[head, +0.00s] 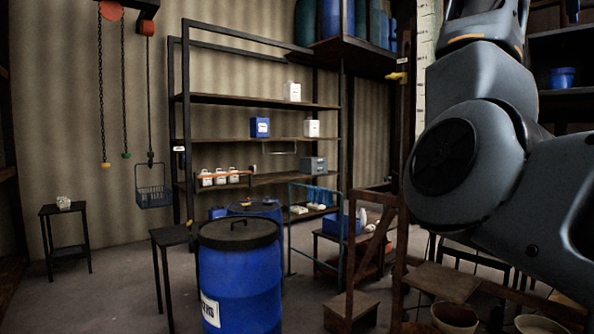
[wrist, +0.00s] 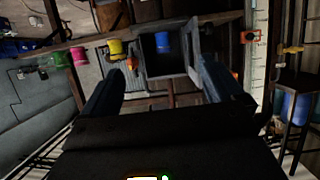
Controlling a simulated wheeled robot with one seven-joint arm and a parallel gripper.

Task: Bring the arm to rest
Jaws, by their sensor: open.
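My arm fills the right side of the head view, its grey links folded and raised close to the camera. My gripper is outside the head view. In the wrist view my gripper (wrist: 158,88) shows two dark fingers set wide apart with nothing between them. Beyond the fingers, at a distance, is an open box-like cabinet (wrist: 148,68) with a blue container (wrist: 162,42) in it. The fingers appear to touch nothing.
A blue drum (head: 240,280) with a black lid stands in front. Behind it is a metal shelf rack (head: 255,102) with a few containers. A wire basket (head: 154,196) hangs from a hoist at left. Wooden steps (head: 350,308) stand near my arm. Some floor at left is clear.

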